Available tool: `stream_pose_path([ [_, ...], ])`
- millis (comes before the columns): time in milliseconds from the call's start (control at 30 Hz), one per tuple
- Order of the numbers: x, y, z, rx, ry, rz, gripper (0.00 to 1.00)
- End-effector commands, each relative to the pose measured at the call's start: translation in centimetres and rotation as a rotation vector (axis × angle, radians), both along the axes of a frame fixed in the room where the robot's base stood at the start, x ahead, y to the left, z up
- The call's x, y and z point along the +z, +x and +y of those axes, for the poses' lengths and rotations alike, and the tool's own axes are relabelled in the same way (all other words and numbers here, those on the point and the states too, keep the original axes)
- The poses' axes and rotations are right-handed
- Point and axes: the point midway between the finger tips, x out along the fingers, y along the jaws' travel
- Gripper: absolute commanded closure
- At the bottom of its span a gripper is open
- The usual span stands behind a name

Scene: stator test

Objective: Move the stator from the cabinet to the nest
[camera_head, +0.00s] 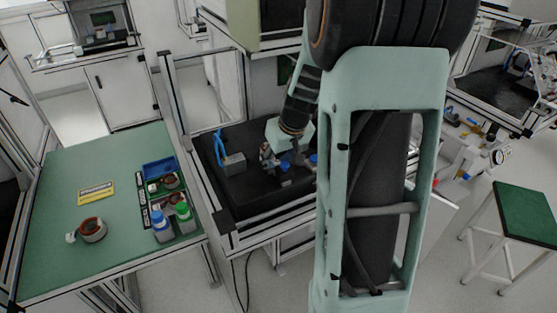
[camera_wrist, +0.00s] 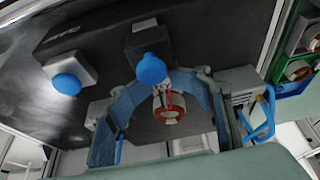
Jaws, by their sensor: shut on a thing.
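My gripper (camera_head: 298,154) is low over a black-topped station, partly hidden by my own arm in the head view. In the wrist view, the stator (camera_wrist: 169,113), a copper-brown and white ring with red wires, sits between my gripper's blue-lined fingers. My gripper is shut on it. Under and beside it are grey fixture blocks with blue knobs (camera_wrist: 151,69); these knobs also show in the head view (camera_head: 285,166). I cannot tell which block is the nest, or whether the stator touches it.
A green table (camera_head: 55,190) at left bears a loose stator (camera_head: 92,230), a blue bin (camera_head: 158,166), bottles (camera_head: 162,229) and a yellow label (camera_head: 96,193). A grey block (camera_head: 234,163) with a blue loop stands on the black top (camera_head: 250,197). A green stool (camera_head: 526,210) is at right.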

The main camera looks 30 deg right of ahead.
Motion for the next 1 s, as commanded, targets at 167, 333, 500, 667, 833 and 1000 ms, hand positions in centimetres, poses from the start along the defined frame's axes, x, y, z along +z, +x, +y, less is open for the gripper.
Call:
stream_pose_path([
  [167, -0.5, -0.5, 0.2, 0.002, 0.006, 0.015, 0.64],
  [333, -0.5, -0.5, 0.2, 0.002, 0.006, 0.014, 0.64],
  [500, 0.0, -0.6, 0.2, 0.001, 0.006, 0.012, 0.64],
  [667, 2.1, -1.2, 0.1, 0.002, 0.002, 0.006, 0.64],
  [833, 5.4, -2.5, 0.0, 0.001, 0.0, 0.002, 0.64],
  [1000, 8.4, -3.6, 0.0, 0.0, 0.001, 0.0, 0.64],
])
